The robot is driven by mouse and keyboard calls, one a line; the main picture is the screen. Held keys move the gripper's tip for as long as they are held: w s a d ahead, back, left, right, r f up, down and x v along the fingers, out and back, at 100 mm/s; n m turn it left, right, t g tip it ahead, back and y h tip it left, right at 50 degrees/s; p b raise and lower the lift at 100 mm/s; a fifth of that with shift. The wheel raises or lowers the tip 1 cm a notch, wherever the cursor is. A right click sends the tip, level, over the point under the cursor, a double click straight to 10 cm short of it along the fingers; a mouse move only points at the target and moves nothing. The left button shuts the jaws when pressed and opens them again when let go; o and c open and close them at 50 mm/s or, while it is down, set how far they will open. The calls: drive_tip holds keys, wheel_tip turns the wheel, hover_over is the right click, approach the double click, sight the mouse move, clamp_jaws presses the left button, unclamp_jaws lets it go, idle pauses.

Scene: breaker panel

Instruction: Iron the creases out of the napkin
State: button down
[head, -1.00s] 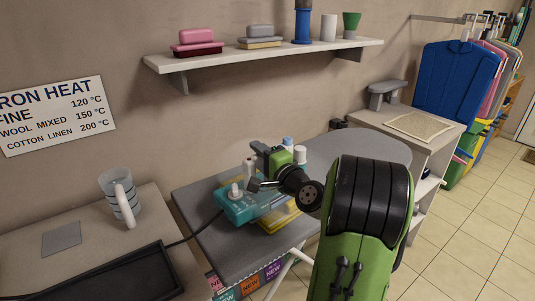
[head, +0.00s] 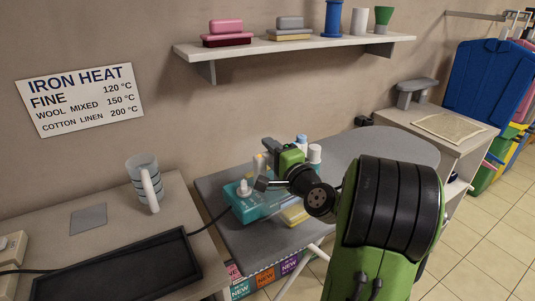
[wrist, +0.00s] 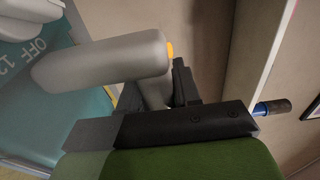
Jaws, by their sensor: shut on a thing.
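The teal iron (head: 250,208) rests on the left part of the grey ironing board (head: 345,150), with a cord running off to the left. My gripper (head: 268,178) is at the iron, and is shut on what looks like its grey handle (wrist: 100,62). In the wrist view the iron's teal body (wrist: 85,112) shows "OFF" and numbers below the handle. The finger contact is partly hidden. A beige creased cloth, likely the napkin (head: 450,128), lies flat on the white cabinet at right, away from my gripper.
Several small bottles (head: 315,155) stand behind my gripper, and a yellow item (head: 295,214) lies beside the iron. A jug (head: 147,185) and a black tray (head: 120,270) are on the left table. A shelf (head: 300,45) hangs above. The board's right part looks clear.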

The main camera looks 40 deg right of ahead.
drive_tip(key=shift+s+d, duration=0.15)
drive_tip(key=shift+d, duration=2.7)
drive_tip(key=shift+r+p, duration=2.25)
drive_tip(key=shift+r, duration=0.3)
